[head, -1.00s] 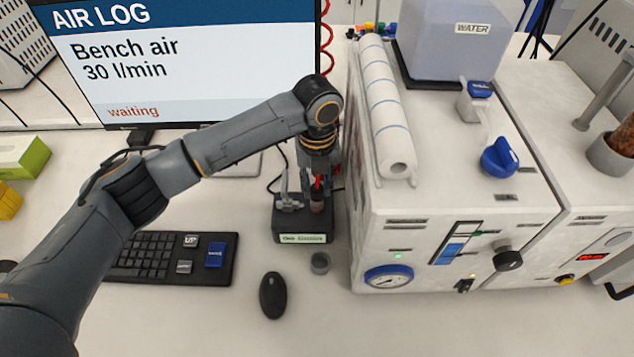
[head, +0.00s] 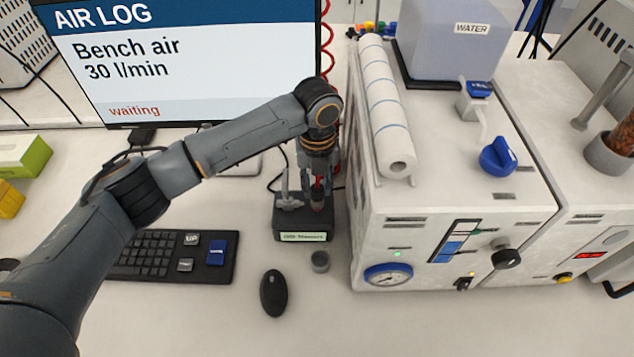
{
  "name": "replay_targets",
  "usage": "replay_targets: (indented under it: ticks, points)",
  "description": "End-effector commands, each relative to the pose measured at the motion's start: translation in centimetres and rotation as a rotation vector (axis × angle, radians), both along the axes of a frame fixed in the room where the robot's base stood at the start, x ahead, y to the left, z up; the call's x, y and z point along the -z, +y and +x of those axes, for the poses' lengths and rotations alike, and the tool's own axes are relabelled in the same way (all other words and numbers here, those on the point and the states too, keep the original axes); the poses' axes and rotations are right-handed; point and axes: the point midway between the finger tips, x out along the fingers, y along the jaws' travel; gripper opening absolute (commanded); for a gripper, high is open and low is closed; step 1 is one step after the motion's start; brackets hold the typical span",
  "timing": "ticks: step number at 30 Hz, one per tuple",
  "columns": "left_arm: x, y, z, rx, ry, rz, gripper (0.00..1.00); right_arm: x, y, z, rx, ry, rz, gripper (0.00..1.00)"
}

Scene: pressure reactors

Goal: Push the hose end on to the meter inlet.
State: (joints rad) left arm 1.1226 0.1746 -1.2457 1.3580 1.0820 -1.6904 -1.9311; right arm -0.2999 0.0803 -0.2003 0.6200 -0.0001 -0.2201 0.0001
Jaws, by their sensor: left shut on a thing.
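The meter (head: 302,226) is a small dark box with a green-edged label, standing on the bench left of the white reactor cabinet. A grey upright fitting (head: 285,192) stands on its left part. My left gripper (head: 319,186) points down over the meter's right part. It is shut on the hose end (head: 317,200), a small brownish-grey piece with red above it. The hose end is upright and at the meter's top; whether it is on the inlet or just above it, I cannot tell. The inlet is hidden. My right gripper is not in view.
The white cabinet (head: 375,235) with gauge and knobs stands close on the right. A monitor (head: 200,60) reading "waiting" is behind. A keyboard (head: 150,255), mouse (head: 273,293) and small grey cap (head: 320,261) lie in front.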

Motion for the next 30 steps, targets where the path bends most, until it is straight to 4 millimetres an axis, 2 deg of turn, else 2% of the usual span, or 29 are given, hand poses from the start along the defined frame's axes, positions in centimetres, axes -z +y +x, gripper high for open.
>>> replay_targets:
  ticks: [1, 8, 9, 12, 19, 22, 30]
  points:
    - [0.54, 0.07, -0.26, 0.001, 0.009, 0.004, 0.00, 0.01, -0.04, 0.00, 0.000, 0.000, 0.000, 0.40]
    - [0.73, 0.09, -0.34, 0.001, 0.011, 0.006, 0.00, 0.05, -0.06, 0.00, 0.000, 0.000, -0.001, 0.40]
    - [0.74, 0.08, -0.35, 0.001, 0.011, 0.006, 0.35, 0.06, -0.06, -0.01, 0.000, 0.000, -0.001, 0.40]
    - [0.63, 0.07, -0.28, 0.001, 0.010, 0.005, 0.54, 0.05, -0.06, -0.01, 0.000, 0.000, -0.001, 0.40]
    - [0.44, 0.06, -0.20, 0.001, 0.006, 0.003, 0.56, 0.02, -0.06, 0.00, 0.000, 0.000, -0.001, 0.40]
    - [0.39, 0.06, -0.17, 0.001, 0.005, 0.003, 0.76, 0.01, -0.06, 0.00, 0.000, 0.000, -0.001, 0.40]
    - [0.31, 0.05, -0.13, 0.001, 0.004, 0.002, 0.76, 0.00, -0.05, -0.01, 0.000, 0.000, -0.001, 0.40]
